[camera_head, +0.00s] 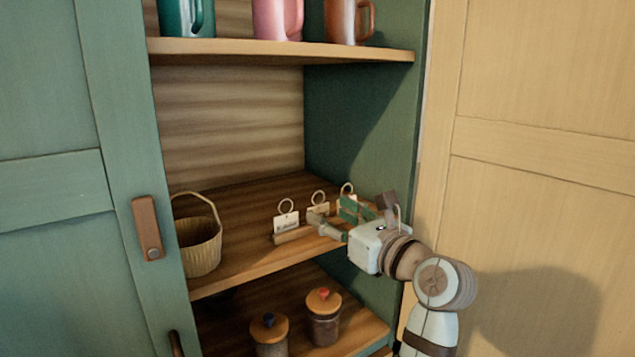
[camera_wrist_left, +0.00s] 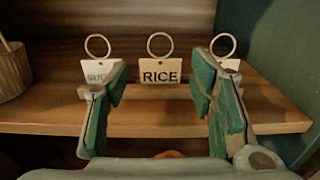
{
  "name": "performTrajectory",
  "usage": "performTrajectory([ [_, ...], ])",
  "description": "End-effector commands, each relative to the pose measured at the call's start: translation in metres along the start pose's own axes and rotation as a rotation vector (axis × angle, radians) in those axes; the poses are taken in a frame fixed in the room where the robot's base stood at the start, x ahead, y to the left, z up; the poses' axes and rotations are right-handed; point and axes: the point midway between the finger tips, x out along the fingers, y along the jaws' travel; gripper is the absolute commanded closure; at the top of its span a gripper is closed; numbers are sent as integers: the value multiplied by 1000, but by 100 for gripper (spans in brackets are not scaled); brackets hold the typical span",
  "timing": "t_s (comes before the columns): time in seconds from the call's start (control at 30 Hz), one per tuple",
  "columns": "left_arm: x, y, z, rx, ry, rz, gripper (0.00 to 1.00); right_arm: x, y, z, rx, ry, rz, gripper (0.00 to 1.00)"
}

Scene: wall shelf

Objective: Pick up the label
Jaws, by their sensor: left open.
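Three white labels with ring tops stand in a row on the middle shelf board. In the left wrist view the RICE label (camera_wrist_left: 160,77) is in the centre, a label starting "SU" (camera_wrist_left: 94,70) is at left, and a third label (camera_wrist_left: 229,64) is at right, partly hidden by a finger. In the head view they are the left label (camera_head: 286,221), the middle label (camera_head: 318,209) and the right one, mostly hidden. My left gripper (camera_head: 331,216) is open before them. Its green-padded fingers (camera_wrist_left: 161,84) appear on either side of the RICE label, with nothing held.
The labels stand on a wooden strip (camera_head: 289,236). A wicker basket (camera_head: 199,248) stands at left on the same board. Mugs (camera_head: 277,18) stand on the shelf above, and lidded jars (camera_head: 324,322) below. The green side wall (camera_head: 372,125) is close at right.

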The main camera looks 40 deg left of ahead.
Motion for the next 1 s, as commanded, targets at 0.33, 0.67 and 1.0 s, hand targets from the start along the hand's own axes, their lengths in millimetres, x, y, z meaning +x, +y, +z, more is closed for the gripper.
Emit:
performTrajectory([
  [0.33,29,0,-1,-1,-1,0,50,-7,0,-1,0,0,-1,100],
  [0.67,29,0,-1,-1,0,0,70,-6,0,-1,0,0,-1,100],
  [1.0,29,0,4,-1,-1,0,70,-7,0,-1,0,0,-1,100],
])
